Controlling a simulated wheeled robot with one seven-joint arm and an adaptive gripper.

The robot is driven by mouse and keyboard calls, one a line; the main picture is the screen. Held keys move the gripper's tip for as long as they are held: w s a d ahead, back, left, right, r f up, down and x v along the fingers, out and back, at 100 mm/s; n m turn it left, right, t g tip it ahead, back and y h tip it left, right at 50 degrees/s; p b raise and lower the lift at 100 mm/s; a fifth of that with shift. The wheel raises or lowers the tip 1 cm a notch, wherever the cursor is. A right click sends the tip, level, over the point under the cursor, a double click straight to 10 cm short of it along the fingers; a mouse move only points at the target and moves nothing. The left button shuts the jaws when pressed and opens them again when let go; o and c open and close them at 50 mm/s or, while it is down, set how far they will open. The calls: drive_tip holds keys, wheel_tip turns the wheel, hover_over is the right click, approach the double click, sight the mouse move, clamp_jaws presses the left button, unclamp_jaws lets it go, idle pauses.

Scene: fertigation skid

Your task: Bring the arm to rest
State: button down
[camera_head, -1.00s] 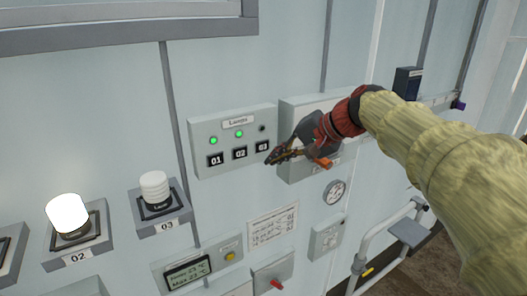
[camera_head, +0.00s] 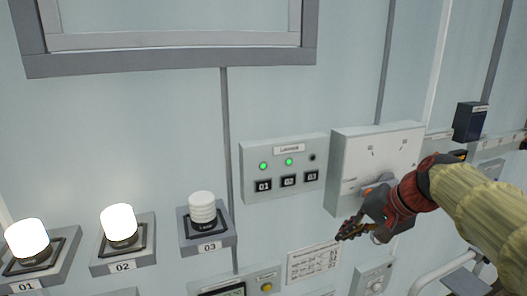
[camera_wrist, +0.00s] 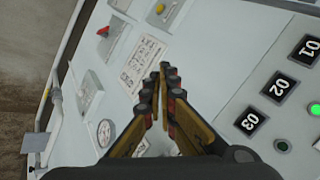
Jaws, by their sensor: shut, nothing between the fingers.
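My arm comes in from the right in the head view, in a yellow-green sleeve with a red cuff. My gripper (camera_head: 343,236) is shut and empty. In the head view it shows in front of the wall, below and right of the lamp switch panel (camera_head: 256,152). In the wrist view my gripper (camera_wrist: 165,68) points up the picture with its fingertips together, over the bare wall beside a printed sheet (camera_wrist: 142,62). I cannot tell how far the fingertips are from the wall.
Lamps 01 (camera_head: 27,238) and 02 (camera_head: 119,224) glow white; lamp 03 (camera_head: 202,207) is unlit. Two green lights show on the switch panel. A white box (camera_head: 375,150) is partly behind my gripper. A pipe rail (camera_head: 440,272) stands at lower right.

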drive_tip(key=s+a+f+n+h+b, duration=0.1)
drive_tip(key=s+f+n+b, duration=0.1)
drive_tip(key=s+f+b, duration=0.5)
drive_tip(key=s+a+f+n+h+b, duration=0.1)
drive_tip(key=s+f+b, duration=0.7)
drive_tip(key=f, duration=1)
drive_tip(key=s+a+f+n+h+b, duration=0.2)
drive_tip(key=s+f+n+b, duration=0.1)
drive_tip(key=s+f+b, duration=0.5)
wheel_tip(320, 180, down, 4)
drive_tip(key=b, duration=0.2)
drive_tip(key=shift+f+n+g+b, duration=0.2)
drive_tip(key=shift+n+g+b, duration=0.1)
drive_tip(key=shift+n, duration=0.1)
